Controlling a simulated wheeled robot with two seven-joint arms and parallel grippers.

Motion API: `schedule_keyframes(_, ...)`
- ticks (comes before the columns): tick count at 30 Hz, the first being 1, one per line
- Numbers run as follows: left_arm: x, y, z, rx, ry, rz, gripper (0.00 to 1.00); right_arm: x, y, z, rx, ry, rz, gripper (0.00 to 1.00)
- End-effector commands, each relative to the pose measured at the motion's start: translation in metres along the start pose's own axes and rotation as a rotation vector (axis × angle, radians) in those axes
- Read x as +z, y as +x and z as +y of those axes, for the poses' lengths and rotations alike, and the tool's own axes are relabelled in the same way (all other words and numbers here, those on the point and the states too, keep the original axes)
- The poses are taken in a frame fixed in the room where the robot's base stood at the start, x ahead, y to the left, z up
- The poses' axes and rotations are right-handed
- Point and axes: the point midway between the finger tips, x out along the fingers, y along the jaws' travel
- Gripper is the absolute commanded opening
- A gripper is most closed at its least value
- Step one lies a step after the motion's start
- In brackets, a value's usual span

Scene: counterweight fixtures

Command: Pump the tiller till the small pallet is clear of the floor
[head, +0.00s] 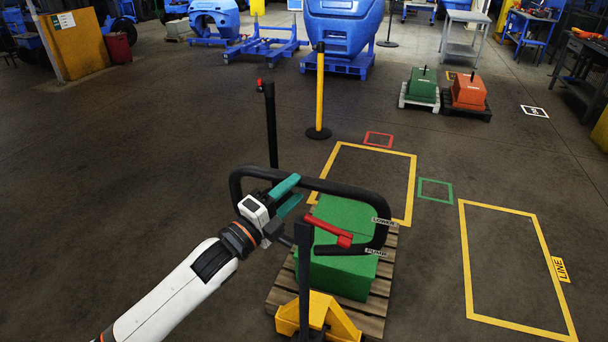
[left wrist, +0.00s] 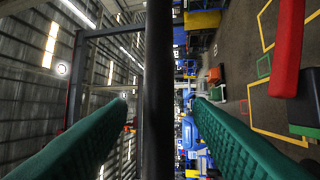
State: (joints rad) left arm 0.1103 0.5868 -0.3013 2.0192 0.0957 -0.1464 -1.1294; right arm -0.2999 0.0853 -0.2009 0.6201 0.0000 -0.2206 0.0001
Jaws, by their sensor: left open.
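The tiller's black loop handle (head: 335,187) stands at the lower middle of the head view, with a red lever (head: 333,233) and tags reading LOWER and PUMP. Its yellow truck base (head: 318,316) is below, at the near edge of the small wooden pallet (head: 376,300). A green block (head: 345,215) sits on the pallet. I cannot tell whether the pallet touches the floor. My left gripper (head: 287,194) is at the left part of the handle. In the left wrist view a black bar (left wrist: 158,90) runs between its open green fingers (left wrist: 162,103), apart from both. My right gripper is not in view.
A black post (head: 271,125) with a red top and a yellow post (head: 320,90) stand beyond the handle. Yellow floor outlines (head: 467,262) lie to the right. Smaller pallets with a green weight (head: 423,84) and an orange weight (head: 468,91) stand farther back. The floor at left is clear.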

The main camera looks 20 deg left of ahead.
Motion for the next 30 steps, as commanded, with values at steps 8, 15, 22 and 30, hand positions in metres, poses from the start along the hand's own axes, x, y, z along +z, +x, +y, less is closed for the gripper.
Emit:
schedule_keyframes(8,0.001,0.037,0.001,0.000,-0.001,-0.001,0.47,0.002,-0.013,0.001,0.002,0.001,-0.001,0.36)
schedule_keyframes(15,0.001,0.043,-0.001,-0.001,-0.001,-0.001,0.47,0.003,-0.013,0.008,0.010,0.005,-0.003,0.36)
schedule_keyframes(22,0.001,0.042,-0.001,-0.001,-0.001,-0.001,0.32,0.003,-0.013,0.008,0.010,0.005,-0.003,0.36)
schedule_keyframes(30,0.001,0.042,-0.001,-0.002,-0.001,-0.001,0.00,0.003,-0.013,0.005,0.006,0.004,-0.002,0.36)
